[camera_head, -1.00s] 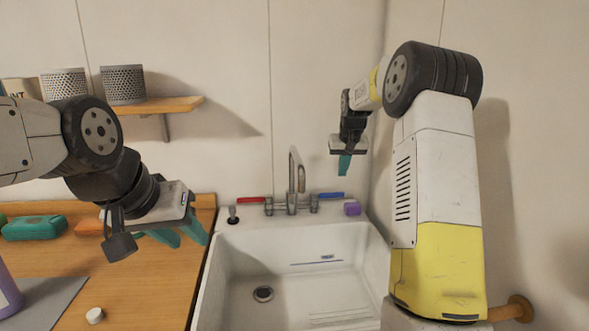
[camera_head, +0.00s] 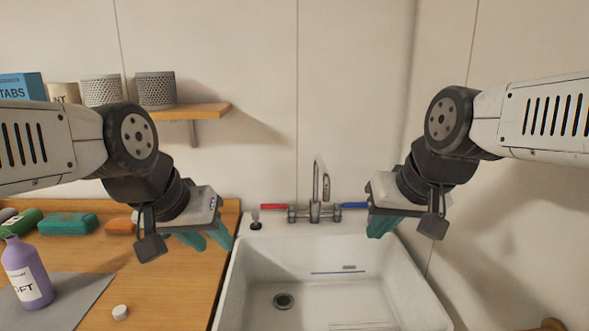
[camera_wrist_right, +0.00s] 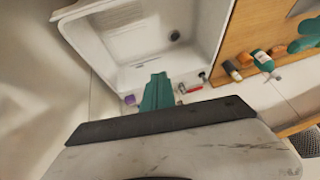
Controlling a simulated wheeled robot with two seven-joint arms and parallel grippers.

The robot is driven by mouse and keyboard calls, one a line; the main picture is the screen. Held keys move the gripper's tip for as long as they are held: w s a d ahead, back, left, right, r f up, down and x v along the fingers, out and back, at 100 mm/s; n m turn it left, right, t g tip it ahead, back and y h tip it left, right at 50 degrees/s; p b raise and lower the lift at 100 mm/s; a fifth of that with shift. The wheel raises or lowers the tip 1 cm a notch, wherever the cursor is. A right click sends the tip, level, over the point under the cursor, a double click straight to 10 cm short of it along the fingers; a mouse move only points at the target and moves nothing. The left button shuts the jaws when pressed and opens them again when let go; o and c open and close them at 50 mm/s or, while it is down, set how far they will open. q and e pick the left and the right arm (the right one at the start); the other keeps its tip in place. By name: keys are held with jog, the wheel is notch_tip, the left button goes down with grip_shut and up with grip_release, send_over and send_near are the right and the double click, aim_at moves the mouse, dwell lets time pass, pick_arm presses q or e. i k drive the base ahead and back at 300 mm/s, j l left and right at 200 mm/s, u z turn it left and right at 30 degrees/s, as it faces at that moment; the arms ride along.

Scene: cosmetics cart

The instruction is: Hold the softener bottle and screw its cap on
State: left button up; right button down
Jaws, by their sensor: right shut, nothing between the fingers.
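The purple softener bottle (camera_head: 27,272) stands upright on a grey mat at the left of the counter in the head view. Its label is partly cut by the bottle's curve. A small white cap (camera_head: 121,312) lies on the wooden counter to the right of the bottle, apart from it. My left gripper (camera_head: 207,241) has its teal fingers spread, empty, over the right part of the counter near the sink. My right gripper (camera_head: 379,228) is shut and empty above the right side of the sink; its teal fingers (camera_wrist_right: 156,92) are together in the right wrist view.
The white sink (camera_head: 330,285) with its tap (camera_head: 316,205) lies right of the counter. A teal case (camera_head: 68,224), an orange item (camera_head: 120,226) and a green bottle (camera_head: 25,221) sit at the counter's back. A shelf (camera_head: 205,112) hangs above.

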aim_at(21, 261)
jog(key=u, duration=1.95)
